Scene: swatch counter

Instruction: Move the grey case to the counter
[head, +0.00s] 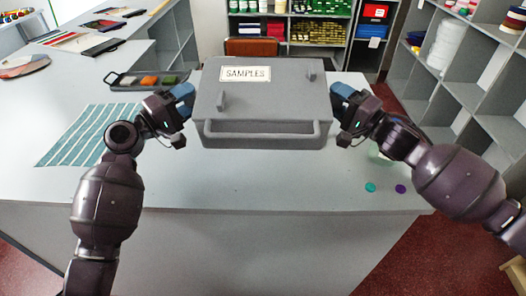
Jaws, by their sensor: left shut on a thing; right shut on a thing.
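The grey case (264,104) has a white "SAMPLES" label, two latches and a front handle. It is in the middle of the head view, over the light grey counter (250,185). My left gripper (188,96) is shut on the case's left side. My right gripper (338,96) is shut on its right side. The fingertips are partly hidden against the case. I cannot tell whether the underside touches the counter or is held just above it.
A striped teal cloth (85,135) lies on the counter at left, with a dark tray of coloured pieces (150,80) behind it. A teal disc (370,187) and a purple disc (400,188) lie at front right. Shelves (440,75) stand at right. The front middle counter is clear.

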